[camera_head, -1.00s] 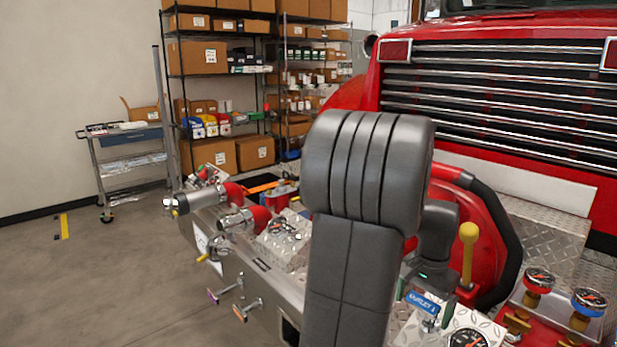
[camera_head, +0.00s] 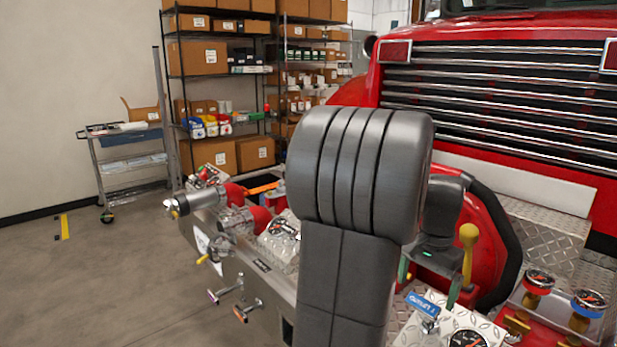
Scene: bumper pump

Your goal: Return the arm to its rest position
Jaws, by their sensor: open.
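My grey arm (camera_head: 362,170) rises through the middle of the head view and hides part of the bumper pump behind it. Behind its right side is my dark wrist, with a small green light. Below it, my gripper (camera_head: 430,282) points down with its two fingers apart. Nothing shows between them. Whether the fingers touch anything is hard to tell.
A red truck front (camera_head: 510,90) stands behind the bumper. Gauges (camera_head: 538,280) are at the right, and hose outlets with red collars (camera_head: 232,194) at the left. A cart (camera_head: 125,160) and shelves of boxes stand behind.

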